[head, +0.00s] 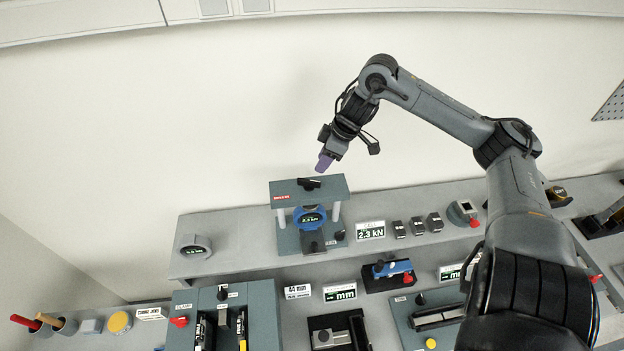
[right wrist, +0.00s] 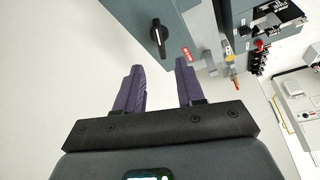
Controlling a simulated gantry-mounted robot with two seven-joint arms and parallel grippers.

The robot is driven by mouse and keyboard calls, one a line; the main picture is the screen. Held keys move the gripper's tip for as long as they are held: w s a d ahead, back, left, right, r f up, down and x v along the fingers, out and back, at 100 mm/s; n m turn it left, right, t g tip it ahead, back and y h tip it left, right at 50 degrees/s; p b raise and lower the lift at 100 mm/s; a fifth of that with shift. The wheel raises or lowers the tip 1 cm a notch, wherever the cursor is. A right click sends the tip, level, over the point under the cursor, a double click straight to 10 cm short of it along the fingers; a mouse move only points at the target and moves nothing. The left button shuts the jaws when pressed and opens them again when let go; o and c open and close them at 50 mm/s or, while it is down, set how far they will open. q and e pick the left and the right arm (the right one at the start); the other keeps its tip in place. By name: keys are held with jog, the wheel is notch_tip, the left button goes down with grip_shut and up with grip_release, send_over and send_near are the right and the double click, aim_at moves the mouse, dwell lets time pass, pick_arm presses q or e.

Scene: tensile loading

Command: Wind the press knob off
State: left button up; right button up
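The press (head: 338,187) has a grey-blue top plate on light posts, with a black knob (head: 309,183) on top and a red label beside it. Below the plate is a blue ring with a small display (head: 310,218). In the right wrist view the knob (right wrist: 159,36) is a black bar handle with a white mark, lying beyond the fingertips. My right gripper (head: 323,167) is just above the knob, slightly to its right, apart from it. In the right wrist view its purple fingers (right wrist: 159,65) are spread and empty. My left gripper is not in view.
A "2.3 kN" sign (head: 370,230) and several small dark blocks (head: 417,226) stand right of the press. A round grey gauge (head: 194,247) is left. A blue clamp-like device (head: 392,268) and other fixtures crowd the front. The wall behind is bare.

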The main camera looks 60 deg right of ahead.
aim_at(310, 180)
jog(key=shift+b+x, duration=0.35)
jog(key=shift+x, duration=0.5)
jog(key=p+x, duration=0.1)
jog(key=x, duration=0.1)
jog(key=shift+w+f, duration=0.2)
jog(key=shift+f, duration=0.05)
jog(key=shift+b+x, duration=0.85)
jog(key=shift+x, duration=0.35)
jog(key=shift+b+x, duration=0.45)
jog(key=shift+x, duration=0.4)
jog(key=shift+w+a+f, duration=0.1)
jog(key=shift+w+f, duration=0.05)
jog(key=shift+f, duration=0.4)
grip_shut()
